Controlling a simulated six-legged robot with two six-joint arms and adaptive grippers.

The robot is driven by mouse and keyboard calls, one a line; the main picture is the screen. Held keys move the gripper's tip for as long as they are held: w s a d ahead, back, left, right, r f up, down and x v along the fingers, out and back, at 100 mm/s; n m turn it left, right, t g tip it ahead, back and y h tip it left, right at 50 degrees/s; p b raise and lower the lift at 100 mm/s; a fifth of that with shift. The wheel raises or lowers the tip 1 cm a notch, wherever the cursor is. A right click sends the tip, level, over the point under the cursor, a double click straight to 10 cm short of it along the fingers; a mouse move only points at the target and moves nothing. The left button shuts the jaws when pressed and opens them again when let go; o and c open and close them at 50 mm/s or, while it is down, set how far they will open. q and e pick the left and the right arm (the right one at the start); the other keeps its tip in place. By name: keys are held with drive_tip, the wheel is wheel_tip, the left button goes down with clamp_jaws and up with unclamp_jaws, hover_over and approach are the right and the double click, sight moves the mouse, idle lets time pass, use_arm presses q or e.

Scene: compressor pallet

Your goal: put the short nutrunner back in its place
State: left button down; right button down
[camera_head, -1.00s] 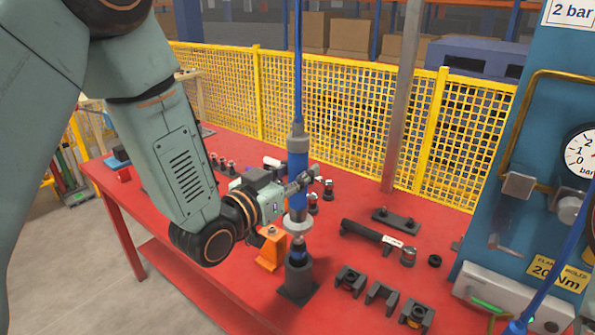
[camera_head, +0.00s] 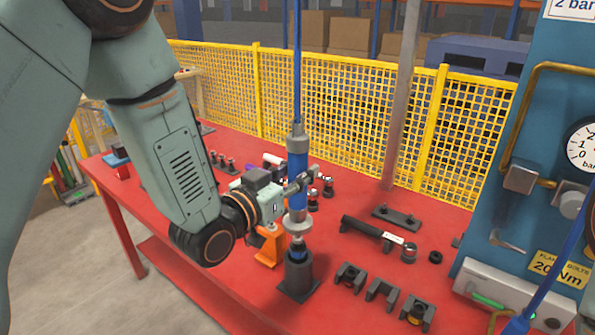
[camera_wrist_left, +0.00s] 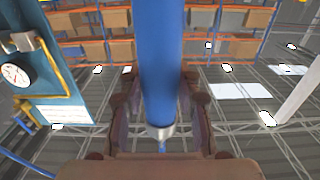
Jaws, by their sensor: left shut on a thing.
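The short nutrunner (camera_head: 298,172) is a blue upright cylinder with grey ends, hanging from a blue hose. My left gripper (camera_head: 303,183) is shut around its blue body, and the body also fills the middle of the left wrist view (camera_wrist_left: 160,70) between the fingers (camera_wrist_left: 160,112). Below it, a dark holder with a square base (camera_head: 299,280) stands on the red table. The nutrunner's lower tip is down at the mouth of this holder; how deep it sits I cannot tell. My right gripper is not in view.
An orange stand (camera_head: 268,245) is just left of the holder. Several dark brackets (camera_head: 381,292) stand to its right, with a black-handled wrench (camera_head: 372,232) behind them. A blue panel with a gauge (camera_head: 586,145) rises at the right. A yellow mesh fence (camera_head: 345,125) runs behind the red table (camera_head: 235,275).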

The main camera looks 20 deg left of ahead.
sight(292, 216)
use_arm(q)
drive_tip(key=shift+w+f+b, duration=0.1)
drive_tip(key=shift+f+b, duration=3.55)
drive_tip(key=shift+f, duration=0.8)
idle(1.7)
drive_tip(key=c, duration=0.8)
unclamp_jaws()
drive_tip(key=shift+c, duration=0.2)
drive_tip(key=shift+f, duration=0.25)
drive_tip(key=shift+r+v, duration=0.1)
drive_tip(key=shift+v, duration=1.8)
drive_tip(key=shift+r+v, duration=0.15)
drive_tip(key=shift+v, duration=1.75)
